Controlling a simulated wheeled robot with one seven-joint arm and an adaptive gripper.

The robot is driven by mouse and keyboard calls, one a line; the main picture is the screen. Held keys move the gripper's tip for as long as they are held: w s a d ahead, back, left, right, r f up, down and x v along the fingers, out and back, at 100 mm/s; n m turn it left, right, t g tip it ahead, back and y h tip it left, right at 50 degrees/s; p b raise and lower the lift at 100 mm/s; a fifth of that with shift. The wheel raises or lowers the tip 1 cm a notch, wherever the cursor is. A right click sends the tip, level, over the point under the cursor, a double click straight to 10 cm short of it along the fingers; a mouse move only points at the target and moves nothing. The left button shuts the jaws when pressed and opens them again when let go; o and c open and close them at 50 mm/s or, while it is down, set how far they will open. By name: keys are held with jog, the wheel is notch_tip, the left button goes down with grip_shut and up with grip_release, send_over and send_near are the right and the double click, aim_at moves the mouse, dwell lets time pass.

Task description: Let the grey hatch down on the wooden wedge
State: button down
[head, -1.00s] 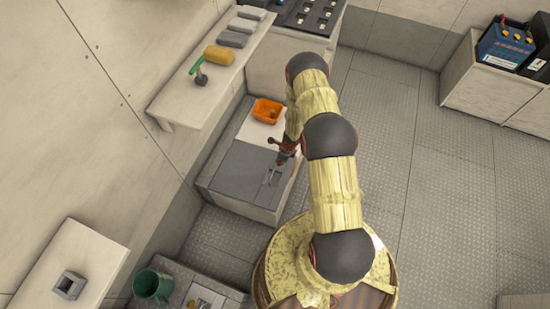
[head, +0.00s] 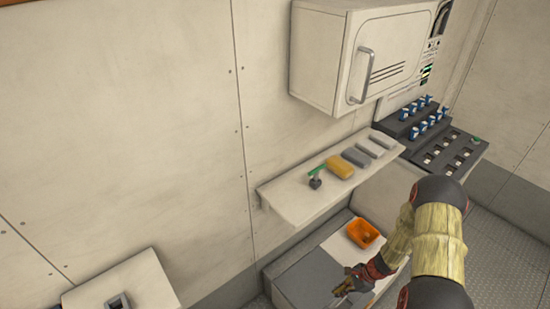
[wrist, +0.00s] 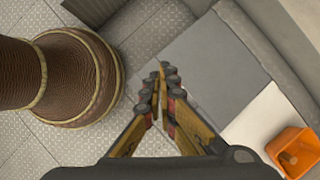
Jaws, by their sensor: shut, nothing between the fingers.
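The grey hatch (head: 309,277) is a flat grey panel on top of the low bench; it also fills the middle of the wrist view (wrist: 213,62). It looks nearly level, and I cannot tell whether its edge is slightly raised. My gripper (head: 352,283) is over the hatch's right side, near its front edge. In the wrist view its fingers (wrist: 163,84) are together and empty. No wooden wedge is clearly visible. A small brown piece (wrist: 289,158) lies in the orange bin (head: 362,233); I cannot tell its shape.
The bin stands on the white bench top beside the hatch. A shelf (head: 290,208) above holds a green-handled tool (head: 316,178), a yellow block (head: 340,166) and grey blocks. A white cabinet (head: 335,60) hangs above. Open floor (wrist: 150,40) lies beside the bench.

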jog(key=s+a+r+n+g, duration=0.15)
jog(key=r+n, duration=0.25)
jog(key=r, duration=0.8)
jog(key=s+a+r+n, duration=0.2)
jog(key=r+n, duration=0.3)
jog(key=r, duration=0.6)
jog(key=s+a+r+n+t+h, duration=0.1)
jog(key=s+r, duration=0.4)
jog(key=r, duration=0.6)
jog(key=s+r+n+t+h, duration=0.2)
jog(key=s+r+n, duration=0.3)
jog(key=r, duration=0.6)
jog(key=s+a+r+n+t+h, duration=0.1)
jog(key=s+r+n+t+h, duration=0.1)
jog(key=r, duration=0.9)
jog(key=s+n+t, duration=0.1)
jog(key=s+t, duration=0.1)
jog(key=s, duration=0.1)
jog(key=shift+s+a, duration=0.2)
jog(key=shift+a, duration=0.15)
jog(key=c, duration=2.4)
grip_release()
jog(key=shift+a+r, duration=0.25)
jog(key=shift+r, duration=0.05)
jog(key=shift+o, duration=1.2)
